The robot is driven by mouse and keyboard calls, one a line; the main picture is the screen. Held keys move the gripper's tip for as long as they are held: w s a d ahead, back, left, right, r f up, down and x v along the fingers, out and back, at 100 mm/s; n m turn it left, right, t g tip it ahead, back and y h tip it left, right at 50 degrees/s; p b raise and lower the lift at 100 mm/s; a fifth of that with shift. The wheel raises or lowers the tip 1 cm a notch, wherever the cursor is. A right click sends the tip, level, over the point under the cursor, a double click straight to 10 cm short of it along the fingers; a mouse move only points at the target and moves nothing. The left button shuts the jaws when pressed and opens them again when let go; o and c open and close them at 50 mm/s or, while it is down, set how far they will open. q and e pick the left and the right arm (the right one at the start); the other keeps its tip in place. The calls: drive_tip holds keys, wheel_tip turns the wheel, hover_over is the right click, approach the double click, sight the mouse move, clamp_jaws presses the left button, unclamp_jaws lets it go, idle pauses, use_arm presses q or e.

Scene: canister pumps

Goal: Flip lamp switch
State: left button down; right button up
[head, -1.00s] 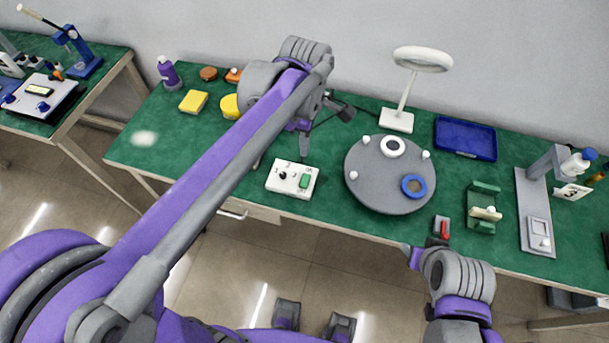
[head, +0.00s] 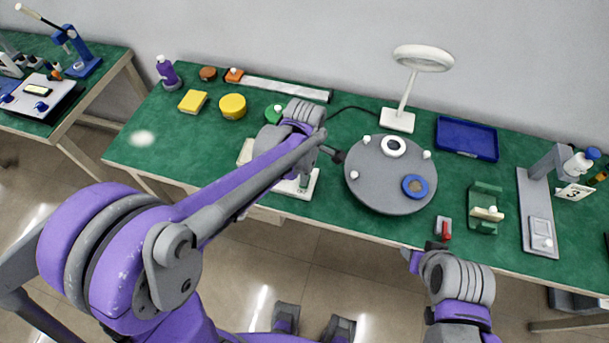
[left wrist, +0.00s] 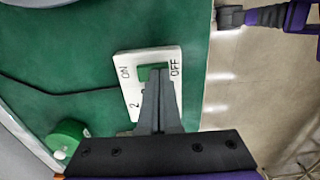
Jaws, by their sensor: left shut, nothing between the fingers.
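The white switch box (head: 290,190) lies on the green table, mostly hidden behind my left arm in the head view. In the left wrist view the box (left wrist: 134,99) shows ON and OFF lettering and a green switch (left wrist: 144,73). My left gripper (left wrist: 160,72) is shut and empty, its tips over the green switch and covering part of it. I cannot tell whether they touch. The white ring lamp (head: 422,59) stands at the back of the table. My right gripper (head: 414,260) is by the front table edge, its fingers unclear.
A grey round plate (head: 372,188) with white knobs and a blue ring is right of the box. A blue tray (head: 466,138), a green fixture (head: 482,212) and a small red switch (head: 445,230) are further right. A yellow round tin (head: 232,106) is at the back left.

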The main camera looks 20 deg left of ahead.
use_arm(q)
drive_tip(key=shift+s+f+t+b, duration=0.2)
drive_tip(key=shift+f+t+b, duration=0.1)
drive_tip(key=shift+f+t, duration=0.1)
drive_tip(key=shift+s, duration=0.3)
drive_tip(key=shift+w, duration=0.15)
drive_tip(key=shift+w+r, duration=0.15)
drive_tip(key=shift+w, duration=0.55)
drive_tip(key=shift+w+d, duration=0.1)
use_arm(e)
drive_tip(key=shift+s+f, duration=0.3)
drive_tip(key=shift+s, duration=0.05)
use_arm(q)
drive_tip(key=shift+r, duration=0.1)
use_arm(e)
drive_tip(key=shift+r, duration=0.1)
